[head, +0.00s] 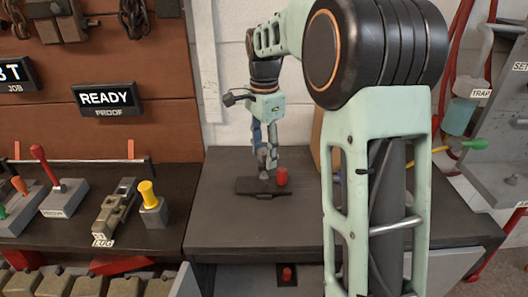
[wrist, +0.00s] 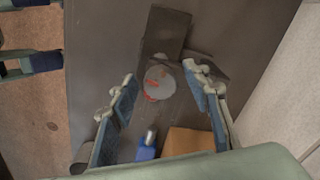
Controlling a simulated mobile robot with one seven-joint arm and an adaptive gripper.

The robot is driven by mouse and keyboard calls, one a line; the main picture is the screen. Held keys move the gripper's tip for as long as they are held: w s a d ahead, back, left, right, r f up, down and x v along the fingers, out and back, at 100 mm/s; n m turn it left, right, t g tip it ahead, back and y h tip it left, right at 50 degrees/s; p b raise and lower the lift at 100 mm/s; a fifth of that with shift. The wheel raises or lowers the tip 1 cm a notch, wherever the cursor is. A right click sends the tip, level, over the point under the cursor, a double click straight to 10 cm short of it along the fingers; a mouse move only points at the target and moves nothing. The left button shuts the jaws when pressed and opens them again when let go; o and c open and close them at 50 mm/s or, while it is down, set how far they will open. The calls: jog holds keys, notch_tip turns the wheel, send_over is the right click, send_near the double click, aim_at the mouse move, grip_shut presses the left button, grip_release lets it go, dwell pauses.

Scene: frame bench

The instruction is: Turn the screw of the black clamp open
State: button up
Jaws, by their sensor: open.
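The black clamp (head: 248,186) lies on the dark bench top in the head view, with a red knob (head: 282,177) standing at its right side. My gripper (head: 265,163) points down over the clamp, just left of the red knob in that view. In the wrist view the dark clamp body (wrist: 165,32) reaches up from a round grey disc (wrist: 158,84) with red patches. The disc appears between my two blue fingers, which are spread apart with nothing held. I cannot tell whether a finger touches the clamp.
A cardboard-coloured block (wrist: 188,141) and a blue-and-silver item (wrist: 147,147) show near my fingers in the wrist view. Left in the head view are a yellow knob (head: 148,193) and a red lever (head: 42,160). A grey rack (head: 497,150) stands right. Bench left of the clamp is clear.

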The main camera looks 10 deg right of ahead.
jog(key=shift+c, duration=0.4)
jog(key=c, duration=1.1)
jog(key=shift+r, duration=0.1)
